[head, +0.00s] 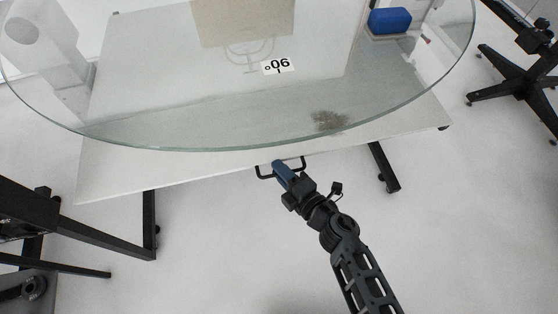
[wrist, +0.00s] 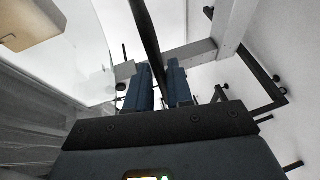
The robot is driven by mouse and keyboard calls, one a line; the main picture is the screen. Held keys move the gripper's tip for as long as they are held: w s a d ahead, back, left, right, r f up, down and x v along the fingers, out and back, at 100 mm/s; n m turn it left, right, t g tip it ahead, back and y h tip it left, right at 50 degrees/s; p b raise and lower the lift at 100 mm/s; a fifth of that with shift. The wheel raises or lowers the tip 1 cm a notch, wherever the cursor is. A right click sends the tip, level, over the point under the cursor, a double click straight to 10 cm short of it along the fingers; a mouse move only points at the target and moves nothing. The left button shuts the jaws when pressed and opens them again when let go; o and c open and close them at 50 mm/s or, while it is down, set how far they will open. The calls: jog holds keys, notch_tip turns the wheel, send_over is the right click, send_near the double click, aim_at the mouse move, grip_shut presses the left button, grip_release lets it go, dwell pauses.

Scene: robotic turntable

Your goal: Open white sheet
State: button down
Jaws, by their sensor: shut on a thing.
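The white sheet (head: 130,172) is a broad flat panel under the clear glass disc, its front edge showing below the disc's rim in the head view. A small black handle (head: 265,177) sticks out at the middle of that edge. My gripper (head: 279,166) reaches it from below right, with its blue fingers at the handle. In the wrist view, the black handle bar (wrist: 146,36) runs between the two blue fingers of my gripper (wrist: 159,82), which is shut on it. The exact contact is partly hidden by the fingers.
The glass disc (head: 180,147) overhangs the sheet. A blue block (head: 389,20) and a 90° label (head: 278,65) are at the back. Black legs (head: 383,168) stand under the sheet, a black frame (head: 75,222) at left, a black wheeled stand (head: 515,80) at right. Floor in front is clear.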

jog(key=s+d, duration=0.3)
jog(key=s, duration=0.9)
jog(key=s+d+b, duration=0.1)
jog(key=s+d, duration=0.3)
jog(key=s, duration=0.9)
jog(key=shift+s+d+f, duration=0.25)
jog(key=shift+s+f, duration=0.05)
jog(key=shift+f, duration=0.15)
jog(key=c, duration=1.3)
grip_release()
jog(key=shift+w, duration=0.1)
jog(key=shift+o, duration=0.5)
jog(key=shift+r, duration=0.15)
jog(key=shift+w+a+r, duration=0.1)
jog(key=v, duration=0.7)
jog(key=shift+s+d+b, duration=0.2)
jog(key=shift+s+b, duration=0.15)
jog(key=shift+b, duration=0.05)
